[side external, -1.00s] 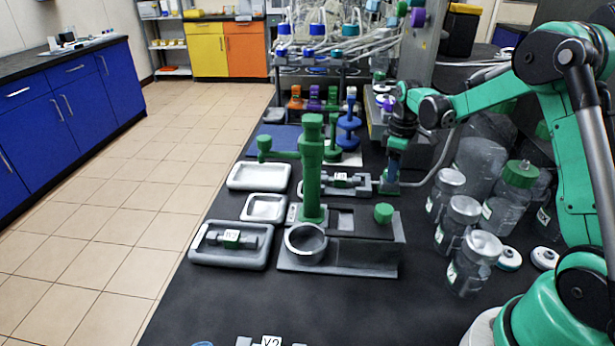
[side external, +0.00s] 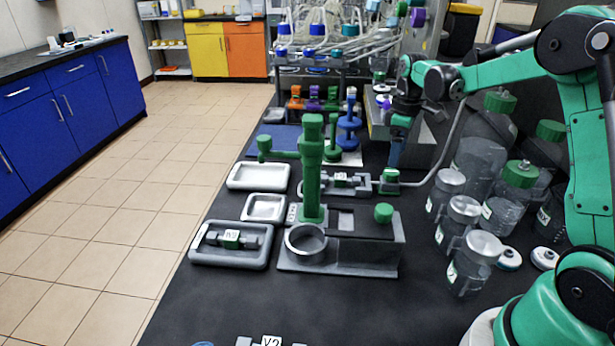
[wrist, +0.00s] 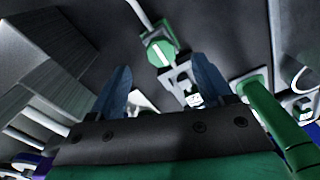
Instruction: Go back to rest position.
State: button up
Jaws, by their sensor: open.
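My gripper (side external: 394,158) is above the bench beside the column, a little above a green valve block (side external: 389,182) on a grey tube. In the wrist view my gripper (wrist: 163,85) shows two blue fingers spread apart with nothing between them. The green block (wrist: 160,48) lies beyond the fingertips, apart from them, with the tube running from it. A grey fitting with a white label (side external: 341,180) sits just left of the block in the side view.
A green post (side external: 311,170) rises from a grey stand (side external: 340,258) left of my gripper. Clear bottles with silver lids (side external: 463,209) and green-capped jars (side external: 521,174) crowd the right side. White trays (side external: 258,176) lie on the left. The black front bench is mostly clear.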

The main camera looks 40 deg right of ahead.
jog(key=shift+r, duration=0.55)
jog(key=shift+a+r, duration=0.15)
jog(key=shift+a, duration=0.1)
jog(key=s+a+r+m+t, duration=0.1)
jog(key=s+a+t, duration=0.1)
jog(key=a, duration=0.3)
jog(key=s+a+r+m+t, duration=0.2)
jog(key=s+a, duration=0.1)
jog(key=a, duration=0.3)
jog(key=s+a+r+m+t, duration=0.1)
jog(key=s+a+t, duration=0.1)
jog(key=a, duration=0.4)
jog(key=shift+s+a+r+t, duration=0.15)
jog(key=shift+s+t, duration=0.25)
jog(key=shift+s, duration=0.4)
jog(key=shift+s+a+m, duration=0.15)
jog(key=shift+s+m, duration=0.05)
jog(key=shift+m, duration=0.1)
